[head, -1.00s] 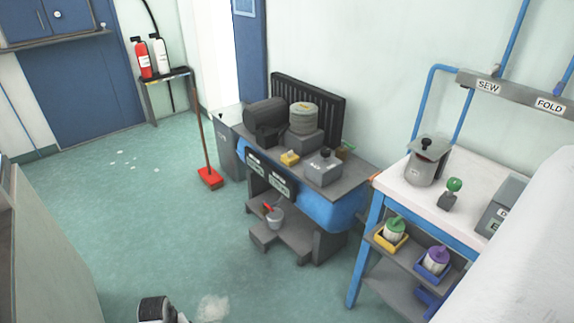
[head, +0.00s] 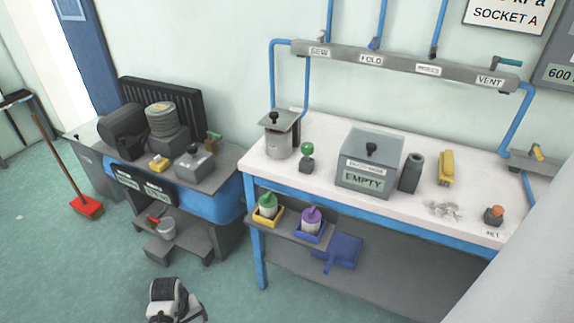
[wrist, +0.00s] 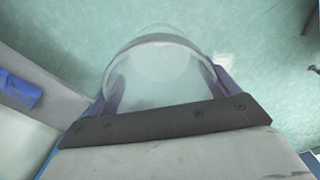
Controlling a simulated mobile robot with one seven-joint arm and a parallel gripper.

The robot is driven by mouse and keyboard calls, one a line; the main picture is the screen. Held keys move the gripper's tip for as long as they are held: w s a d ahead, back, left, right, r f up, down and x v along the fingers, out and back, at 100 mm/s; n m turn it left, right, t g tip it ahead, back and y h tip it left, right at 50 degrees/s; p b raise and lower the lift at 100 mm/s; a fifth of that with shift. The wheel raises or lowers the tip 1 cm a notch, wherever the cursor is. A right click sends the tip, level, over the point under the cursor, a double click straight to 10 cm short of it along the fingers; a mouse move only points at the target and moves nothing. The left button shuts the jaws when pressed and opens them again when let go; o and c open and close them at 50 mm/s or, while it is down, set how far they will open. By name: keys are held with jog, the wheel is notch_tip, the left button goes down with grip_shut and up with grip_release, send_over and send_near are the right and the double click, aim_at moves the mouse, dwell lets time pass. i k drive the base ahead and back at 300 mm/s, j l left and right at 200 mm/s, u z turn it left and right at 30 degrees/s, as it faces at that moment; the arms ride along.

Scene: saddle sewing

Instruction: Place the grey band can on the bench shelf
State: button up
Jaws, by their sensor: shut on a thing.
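My gripper (wrist: 163,88) is shut on a clear, pale can with a grey band (wrist: 160,42), seen end-on in the wrist view. Purple fingers sit on both sides of it, and a dark bar hides its near part. In the head view the black-and-white end of my arm (head: 172,298) shows low in the picture, above the floor and away from the bench; the can cannot be made out clearly there. The bench shelf (head: 282,226) is a grey ledge under the white bench top (head: 320,165). It bears a green-lidded can (head: 267,206) and a purple-lidded can (head: 311,219).
The lidded cans stand in a yellow tray (head: 262,222) and a blue tray (head: 304,236). A blue pan-like piece (head: 340,250) is to their right. A blue bench leg (head: 258,245) and a dark stand (head: 200,240) flank the approach.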

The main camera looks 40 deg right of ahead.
aim_at(403, 288)
jog(key=z, duration=1.15)
